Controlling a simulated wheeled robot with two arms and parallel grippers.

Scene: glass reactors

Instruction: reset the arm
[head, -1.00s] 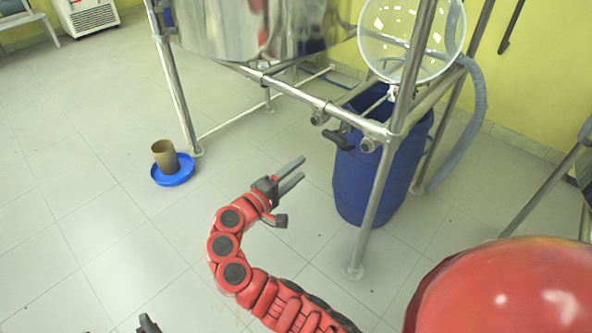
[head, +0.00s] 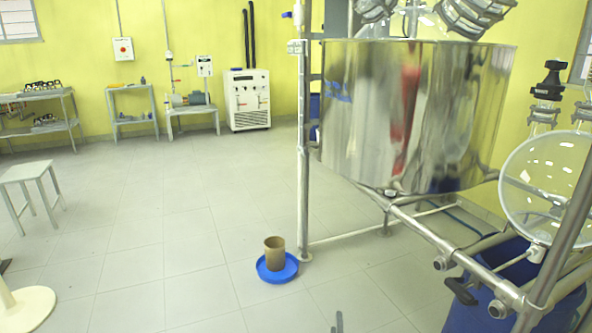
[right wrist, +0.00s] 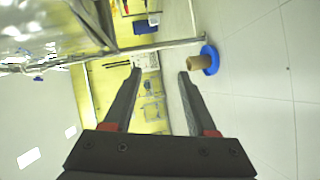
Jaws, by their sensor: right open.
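My right gripper (head: 337,322) shows only as grey fingertips at the bottom edge of the head view, with the rest of the arm out of frame. In the right wrist view its two dark fingers (right wrist: 159,73) are apart, with nothing between them. The wrist view is rolled, with the floor on its right side. My left gripper is in neither view.
A large shiny steel vessel (head: 345,120) stands in a metal pipe frame (head: 303,160) at right. A brown cup (head: 274,252) stands on a blue dish (head: 289,272) on the floor. A blue barrel (head: 470,310) is at lower right.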

